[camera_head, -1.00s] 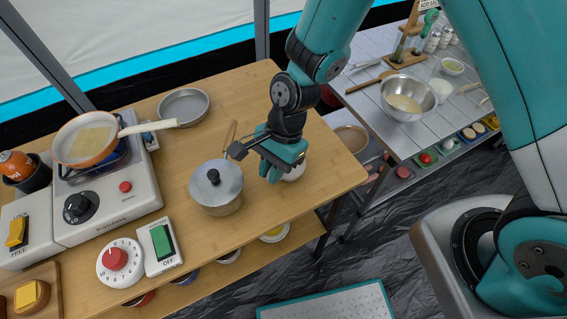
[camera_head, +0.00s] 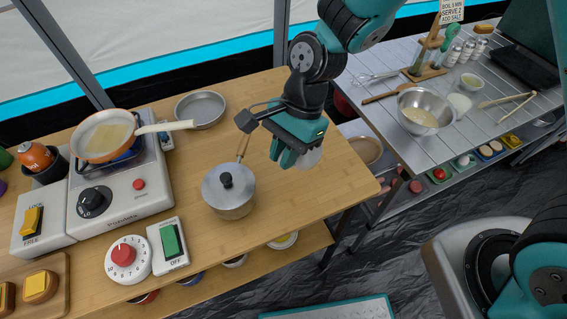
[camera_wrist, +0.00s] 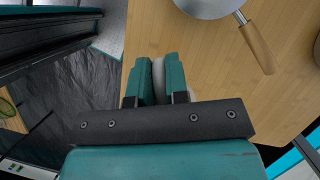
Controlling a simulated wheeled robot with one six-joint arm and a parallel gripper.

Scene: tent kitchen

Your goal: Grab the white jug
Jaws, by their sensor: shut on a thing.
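The white jug (camera_head: 312,158) is in my gripper (camera_head: 289,152), partly hidden behind the teal fingers. It appears to be held a little above the right part of the wooden table (camera_head: 290,205). In the wrist view, my gripper (camera_wrist: 160,78) points at the bare wood, and a narrow strip of the white jug (camera_wrist: 158,72) shows between the two fingers. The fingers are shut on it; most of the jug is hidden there.
A lidded pot (camera_head: 229,193) stands left of my gripper, its wooden handle pointing up towards it. A grey pan (camera_head: 203,107) and a stove with a frying pan (camera_head: 107,136) are further left. A metal table (camera_head: 395,120) with a bowl (camera_head: 420,111) stands right, across a gap.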

